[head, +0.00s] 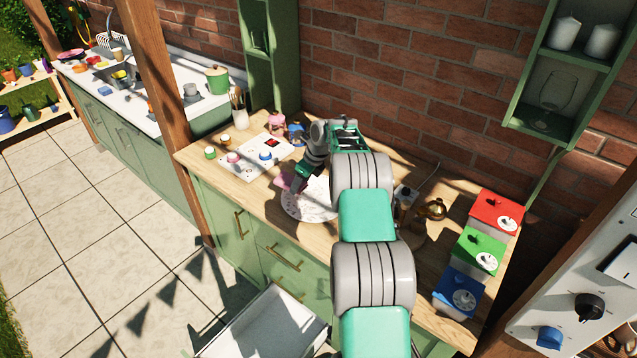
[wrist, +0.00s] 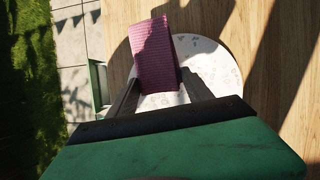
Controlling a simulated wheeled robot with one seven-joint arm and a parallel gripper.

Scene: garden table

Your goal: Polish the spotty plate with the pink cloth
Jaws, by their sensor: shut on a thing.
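The spotty plate (head: 309,205) is white with small marks and lies on the wooden counter, partly hidden behind my arm in the head view. It also shows in the wrist view (wrist: 215,62), beneath the cloth. The pink cloth (wrist: 153,52) is between my fingertips in the wrist view and overlaps the plate's left part; in the head view the cloth (head: 284,181) is at the plate's left edge. My gripper (wrist: 157,90) is shut on the cloth. I cannot tell whether the cloth touches the plate.
A white panel with knobs (head: 258,156) lies left of the plate. Pink and blue items (head: 277,124) stand behind. A brass pot (head: 433,208) and red, green (head: 478,250) and blue boxes stand to the right. A brick wall (head: 420,70) rises behind; an open drawer (head: 265,330) is below.

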